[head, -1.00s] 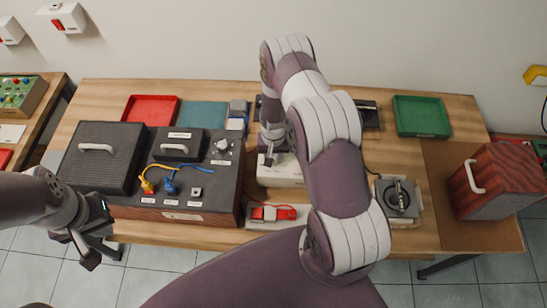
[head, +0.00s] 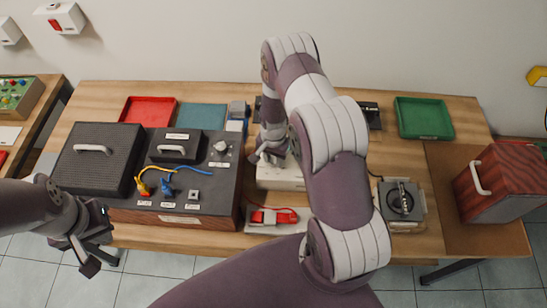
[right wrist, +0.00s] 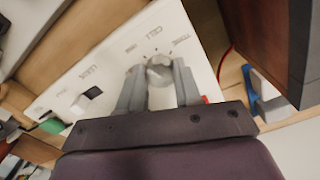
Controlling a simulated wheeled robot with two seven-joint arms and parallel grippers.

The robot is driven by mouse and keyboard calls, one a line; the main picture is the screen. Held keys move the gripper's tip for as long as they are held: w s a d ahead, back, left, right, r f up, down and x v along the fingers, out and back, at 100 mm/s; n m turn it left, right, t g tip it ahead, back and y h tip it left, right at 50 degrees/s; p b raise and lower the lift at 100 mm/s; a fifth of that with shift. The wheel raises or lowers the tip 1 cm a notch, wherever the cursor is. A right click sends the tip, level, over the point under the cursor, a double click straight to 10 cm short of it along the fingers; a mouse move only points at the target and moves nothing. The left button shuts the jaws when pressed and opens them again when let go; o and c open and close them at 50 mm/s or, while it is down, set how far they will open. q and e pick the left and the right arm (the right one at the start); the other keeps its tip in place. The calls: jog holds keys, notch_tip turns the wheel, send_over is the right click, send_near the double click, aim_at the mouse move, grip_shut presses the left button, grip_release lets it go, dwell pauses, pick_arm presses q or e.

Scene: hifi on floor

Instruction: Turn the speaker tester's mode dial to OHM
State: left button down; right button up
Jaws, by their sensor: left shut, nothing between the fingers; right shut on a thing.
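The speaker tester appears to be the white box (head: 281,176) in the middle of the table, partly behind my right arm. In the right wrist view its white panel (right wrist: 85,78) carries a round grey mode dial (right wrist: 158,71) with small marks and blurred labels around it. I cannot read for certain which label the dial points to. My right gripper (right wrist: 157,82) is shut on this dial, one finger on each side; it also shows in the head view (head: 264,156). My left gripper (head: 88,262) is shut and empty, off the table's front left edge.
A dark box (head: 228,180) with yellow and blue leads stands left of the tester. A red device (head: 272,217) lies in front. A turntable (head: 402,200) and a wooden speaker (head: 500,187) stand right. Red (head: 148,111) and green (head: 423,117) trays lie at the back.

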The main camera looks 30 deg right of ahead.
aim_at(273, 160)
jog(key=o, duration=1)
jog(key=shift+o, duration=0.2)
jog(key=shift+r, duration=0.1)
jog(key=shift+r, duration=0.25)
notch_tip(273, 160, up, 12)
jog(key=b, duration=0.2)
jog(key=shift+b, duration=0.35)
